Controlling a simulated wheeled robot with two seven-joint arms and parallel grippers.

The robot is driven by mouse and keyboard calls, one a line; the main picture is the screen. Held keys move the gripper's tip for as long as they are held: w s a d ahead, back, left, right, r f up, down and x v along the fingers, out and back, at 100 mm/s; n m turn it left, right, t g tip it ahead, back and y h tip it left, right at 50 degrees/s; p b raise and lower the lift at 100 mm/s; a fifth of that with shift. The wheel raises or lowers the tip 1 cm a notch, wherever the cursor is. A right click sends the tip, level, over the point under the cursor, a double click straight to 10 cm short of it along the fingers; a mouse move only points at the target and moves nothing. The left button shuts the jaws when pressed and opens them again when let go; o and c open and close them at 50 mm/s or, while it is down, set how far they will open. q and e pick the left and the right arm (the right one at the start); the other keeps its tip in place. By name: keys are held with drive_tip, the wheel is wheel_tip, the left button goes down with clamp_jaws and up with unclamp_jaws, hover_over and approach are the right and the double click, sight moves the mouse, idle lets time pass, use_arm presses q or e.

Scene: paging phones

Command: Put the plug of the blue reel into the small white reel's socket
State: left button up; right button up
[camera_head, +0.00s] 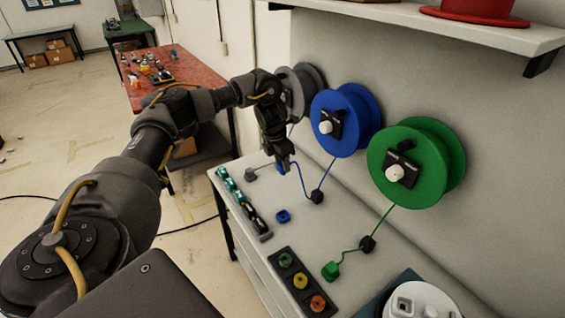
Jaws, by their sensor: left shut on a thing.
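The blue reel (368,105) hangs on the wall in the middle of the view. Its blue cord runs down past a black block (317,196) on the bench to the blue plug (280,169). My left gripper (284,165) points down and is shut on the blue plug, just over the bench's back left part; the fingers partly hide it. What looks like the small white reel (428,300) is at the bottom right, cut off by the frame edge. A squarish opening, perhaps its socket, shows on its top. My right gripper is out of view.
A green reel (452,150) and a grey reel (312,78) flank the blue one. On the bench are a green plug (331,271), a grey plug (251,174), a small blue piece (283,215), a button panel (289,261) and a strip of parts (246,207).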

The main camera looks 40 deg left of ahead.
use_arm(q)
drive_tip(key=s+d+p, duration=0.2)
drive_tip(key=d+p, duration=0.1)
drive_tip(key=d, duration=0.7)
drive_tip(key=s+d+p, duration=0.3)
drive_tip(key=d, duration=0.8)
drive_tip(key=shift+d, duration=0.25)
drive_tip(key=shift+s, duration=0.15)
drive_tip(key=s+d, duration=0.2)
drive_tip(key=d, duration=0.8)
drive_tip(key=s+d, duration=0.3)
drive_tip(key=d, duration=0.8)
drive_tip(key=shift+d, duration=0.2)
drive_tip(key=shift+s, duration=0.1)
